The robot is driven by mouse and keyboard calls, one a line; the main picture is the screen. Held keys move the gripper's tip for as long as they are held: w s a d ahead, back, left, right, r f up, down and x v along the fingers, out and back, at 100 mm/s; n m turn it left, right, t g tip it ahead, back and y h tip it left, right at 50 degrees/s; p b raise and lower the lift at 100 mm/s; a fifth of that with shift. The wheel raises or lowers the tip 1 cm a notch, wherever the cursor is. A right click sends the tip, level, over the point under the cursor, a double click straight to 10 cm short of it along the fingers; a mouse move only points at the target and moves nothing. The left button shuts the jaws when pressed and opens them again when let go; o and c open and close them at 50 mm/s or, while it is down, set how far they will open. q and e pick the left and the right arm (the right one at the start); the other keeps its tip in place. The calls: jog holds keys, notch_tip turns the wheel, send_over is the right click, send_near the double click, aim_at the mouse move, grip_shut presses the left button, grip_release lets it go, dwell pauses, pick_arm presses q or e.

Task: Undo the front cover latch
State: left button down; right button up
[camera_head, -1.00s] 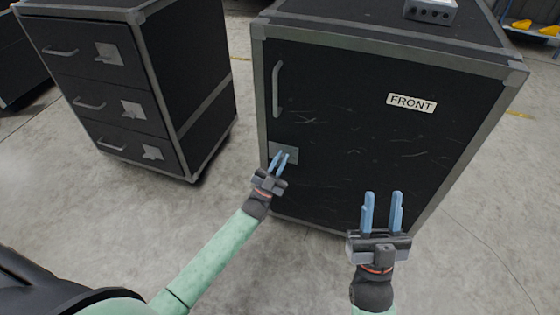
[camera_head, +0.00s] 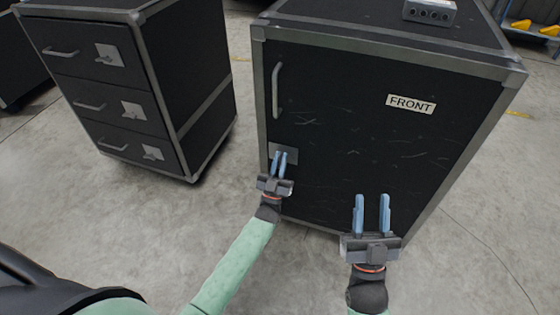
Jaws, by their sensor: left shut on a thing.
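The black case (camera_head: 350,130) with grey metal edges stands on the right, its front cover marked by a white FRONT label (camera_head: 411,104). The cover's latch has a grey plate (camera_head: 290,152) low on the left side of the cover. My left gripper (camera_head: 279,158) is at this plate, its blue fingers shut on the latch's handle, which the fingers hide. My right gripper (camera_head: 372,202) is open and empty, before the lower part of the cover, with its fingers pointing up in the picture.
A grey vertical handle (camera_head: 276,90) is on the cover above the latch. A black drawer case (camera_head: 90,95) with several latches and handles stands at the left. A grey box (camera_head: 430,12) lies on top of the front case. Bare concrete floor lies between the cases.

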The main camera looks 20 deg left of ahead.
aim_at(279, 166)
pick_arm(q)
jog(key=c, duration=1.6)
grip_release()
jog(key=shift+o, duration=0.2)
pick_arm(e)
jog(key=shift+s+d+r, duration=0.1)
jog(key=shift+r, duration=0.2)
pick_arm(q)
jog(key=v, duration=0.7)
jog(key=shift+s+f, duration=0.3)
pick_arm(e)
jog(key=shift+f, duration=0.35)
